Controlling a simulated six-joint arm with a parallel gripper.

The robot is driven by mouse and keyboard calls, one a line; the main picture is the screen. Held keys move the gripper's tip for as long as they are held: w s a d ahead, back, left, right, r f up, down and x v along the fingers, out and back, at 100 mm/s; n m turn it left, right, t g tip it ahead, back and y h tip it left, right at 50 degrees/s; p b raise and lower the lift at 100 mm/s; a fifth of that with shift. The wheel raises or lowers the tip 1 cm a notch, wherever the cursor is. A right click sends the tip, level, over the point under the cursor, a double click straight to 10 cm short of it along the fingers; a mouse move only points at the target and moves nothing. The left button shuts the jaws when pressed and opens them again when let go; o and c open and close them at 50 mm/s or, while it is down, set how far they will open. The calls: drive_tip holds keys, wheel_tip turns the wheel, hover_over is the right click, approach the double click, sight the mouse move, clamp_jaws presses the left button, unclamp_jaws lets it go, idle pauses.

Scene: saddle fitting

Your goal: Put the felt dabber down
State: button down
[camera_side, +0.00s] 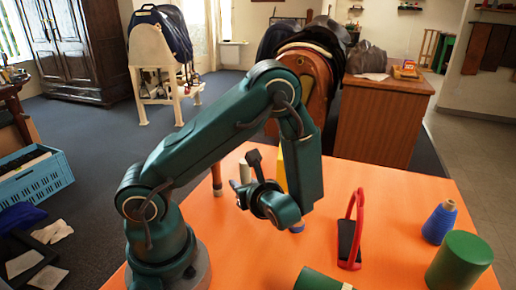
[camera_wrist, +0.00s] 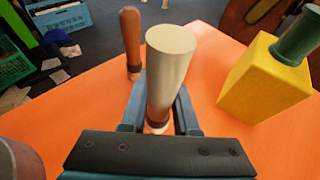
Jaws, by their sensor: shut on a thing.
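The felt dabber (camera_wrist: 170,65) is a pale cream cylinder with a brown band and a whitish lower end in the wrist view. My gripper (camera_wrist: 158,112) is shut on it, with one blue finger on each side. It points up between the fingers, roughly upright. In the side view the dabber (camera_side: 245,172) shows as a small pale cylinder by my gripper (camera_side: 243,194), partly hidden by my wrist. I cannot tell whether its lower end touches the orange table.
A wooden-handled tool (camera_wrist: 131,42) stands left of the dabber. A yellow block-shaped container (camera_wrist: 265,82) with a green top stands to the right. On the orange table (camera_side: 395,200) are a red-framed stand (camera_side: 358,205), a blue cone (camera_side: 440,222) and a green cylinder (camera_side: 460,262).

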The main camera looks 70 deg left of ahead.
drive_tip(key=shift+f, duration=1.3)
drive_tip(key=shift+f, duration=0.15)
drive_tip(key=c, duration=0.7)
unclamp_jaws()
drive_tip(key=shift+o, duration=0.2)
